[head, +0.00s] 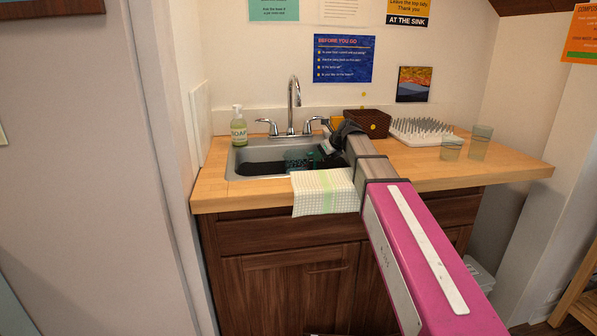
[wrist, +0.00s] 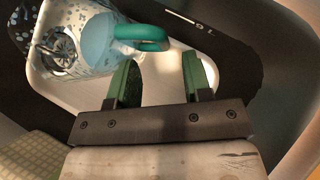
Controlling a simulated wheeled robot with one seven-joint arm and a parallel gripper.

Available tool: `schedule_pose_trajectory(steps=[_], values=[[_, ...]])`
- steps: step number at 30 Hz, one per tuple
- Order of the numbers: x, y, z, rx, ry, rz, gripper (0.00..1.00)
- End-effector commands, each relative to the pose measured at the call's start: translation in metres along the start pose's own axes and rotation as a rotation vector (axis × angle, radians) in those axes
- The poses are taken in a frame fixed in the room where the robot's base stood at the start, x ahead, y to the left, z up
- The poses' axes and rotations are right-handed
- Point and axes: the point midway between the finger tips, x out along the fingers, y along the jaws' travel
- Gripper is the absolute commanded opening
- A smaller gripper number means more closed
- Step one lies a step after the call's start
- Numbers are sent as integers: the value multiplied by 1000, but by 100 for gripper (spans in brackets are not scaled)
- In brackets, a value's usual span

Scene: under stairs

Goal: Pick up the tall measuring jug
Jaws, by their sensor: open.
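A jug-like vessel (wrist: 98,42) with a pale blue, see-through body and a teal handle lies at the upper left of the wrist view. I take it for the measuring jug; its full height does not show. My gripper (wrist: 160,75) is open, with its two green-padded fingers apart and nothing between them. The handle is just beyond the fingertips, nearer the left finger; I cannot tell whether they touch. In the head view my gripper (head: 327,149) reaches down over the sink, and my arm hides part of it.
The tap (head: 292,105) stands behind. A cloth (head: 323,192) hangs over the front edge.

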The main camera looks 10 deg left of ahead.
Motion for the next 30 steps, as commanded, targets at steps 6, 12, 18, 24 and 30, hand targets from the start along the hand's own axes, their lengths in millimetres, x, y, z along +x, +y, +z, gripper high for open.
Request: schedule_pose_trajectory(steps=[6, 12, 18, 24, 30], values=[[31, -5, 2, 0, 1, 1, 45], [46, -3, 1, 0, 1, 1, 45], [45, -3, 0, 0, 1, 1, 32], [45, -3, 0, 0, 1, 1, 0], [45, -3, 1, 1, -1, 1, 0]])
